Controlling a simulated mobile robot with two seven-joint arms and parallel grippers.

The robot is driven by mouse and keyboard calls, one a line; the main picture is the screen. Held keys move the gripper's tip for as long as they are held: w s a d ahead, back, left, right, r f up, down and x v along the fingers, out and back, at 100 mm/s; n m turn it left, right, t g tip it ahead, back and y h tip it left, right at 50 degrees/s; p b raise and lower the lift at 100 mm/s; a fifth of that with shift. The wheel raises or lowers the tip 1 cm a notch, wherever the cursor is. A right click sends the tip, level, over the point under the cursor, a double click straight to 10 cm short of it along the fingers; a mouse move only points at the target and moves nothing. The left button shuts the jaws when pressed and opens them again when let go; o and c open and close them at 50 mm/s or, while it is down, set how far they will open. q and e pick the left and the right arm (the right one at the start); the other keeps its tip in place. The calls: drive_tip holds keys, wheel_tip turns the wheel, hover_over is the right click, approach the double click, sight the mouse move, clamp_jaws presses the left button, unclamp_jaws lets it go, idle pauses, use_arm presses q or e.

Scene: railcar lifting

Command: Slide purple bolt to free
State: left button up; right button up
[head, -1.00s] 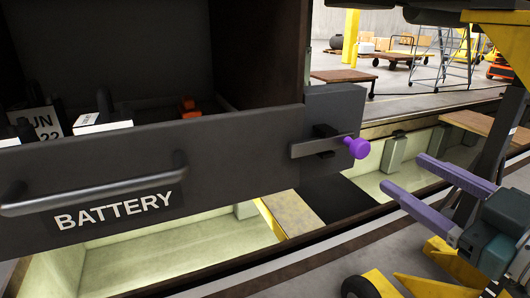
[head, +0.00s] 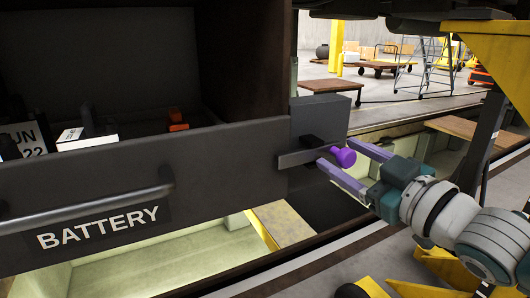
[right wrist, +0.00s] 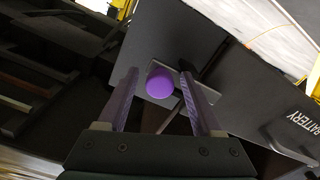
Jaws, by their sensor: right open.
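The purple bolt (head: 344,157) has a round knob and sits at the right end of a flat metal bar (head: 301,157) on the right end of the dark battery drawer (head: 220,160). My right gripper (head: 342,163) is open, with its two purple fingers on either side of the knob. In the right wrist view the purple knob (right wrist: 160,83) shows between the spread fingers (right wrist: 157,92), nearer the left one. I cannot tell whether a finger touches it. My left gripper is not in view.
The drawer has a long handle (head: 90,203) and a BATTERY label. White-topped items and an orange part (head: 177,120) are inside it. A yellow frame (head: 500,60) stands at the right. Below lies a pale pit (head: 170,262).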

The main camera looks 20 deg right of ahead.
clamp_jaws()
idle(0.4)
idle(0.9)
